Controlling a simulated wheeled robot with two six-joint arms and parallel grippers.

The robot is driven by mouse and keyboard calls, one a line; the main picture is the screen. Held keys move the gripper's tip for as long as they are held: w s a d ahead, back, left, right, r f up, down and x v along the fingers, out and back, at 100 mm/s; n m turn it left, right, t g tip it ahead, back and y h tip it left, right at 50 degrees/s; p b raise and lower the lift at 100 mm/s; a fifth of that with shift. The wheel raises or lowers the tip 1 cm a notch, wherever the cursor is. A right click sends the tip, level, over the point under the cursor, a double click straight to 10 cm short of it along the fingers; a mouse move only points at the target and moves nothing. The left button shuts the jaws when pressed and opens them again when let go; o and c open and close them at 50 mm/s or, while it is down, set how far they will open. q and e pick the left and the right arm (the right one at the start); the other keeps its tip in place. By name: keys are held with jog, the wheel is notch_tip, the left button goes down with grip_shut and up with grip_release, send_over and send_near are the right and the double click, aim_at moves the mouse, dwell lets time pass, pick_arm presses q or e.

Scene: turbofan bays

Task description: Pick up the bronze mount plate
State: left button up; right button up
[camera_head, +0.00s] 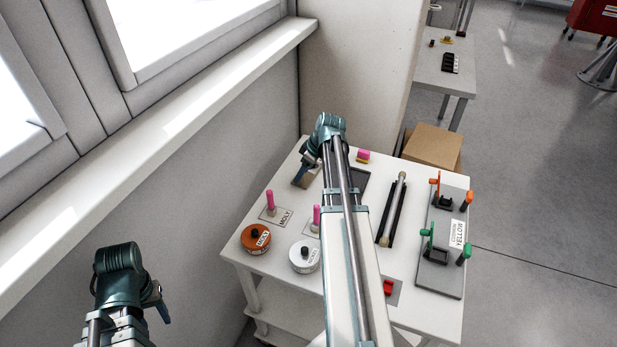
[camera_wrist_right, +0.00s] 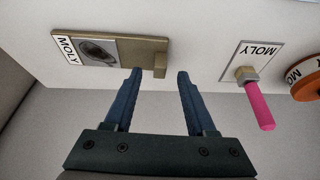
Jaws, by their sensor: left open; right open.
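The bronze mount plate (camera_wrist_right: 128,52) lies at the table's edge in the right wrist view. It has a MOLY label at one end, a dark round patch and a raised block at the other end. In the head view, the plate (camera_head: 302,180) is partly hidden under my right gripper (camera_head: 306,170). In the right wrist view, my right gripper (camera_wrist_right: 160,76) is open and empty, its fingertips close to the raised block; I cannot tell whether they touch it. My left gripper (camera_head: 160,303) hangs at the lower left of the head view, away from the table.
On the white table (camera_head: 270,285) stand pink-handled brushes (camera_head: 270,203), an orange MOLY tin (camera_head: 256,240), a white tin (camera_head: 304,258), a rod on a dark holder (camera_head: 392,210) and a grey YELLOW-labelled fixture (camera_head: 440,275). A wall and window ledge run along the left.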

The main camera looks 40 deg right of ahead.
jog(key=shift+b+x, duration=0.55)
jog(key=shift+x, duration=0.65)
jog(key=shift+s+r, duration=0.1)
grip_shut()
dwell(0.4)
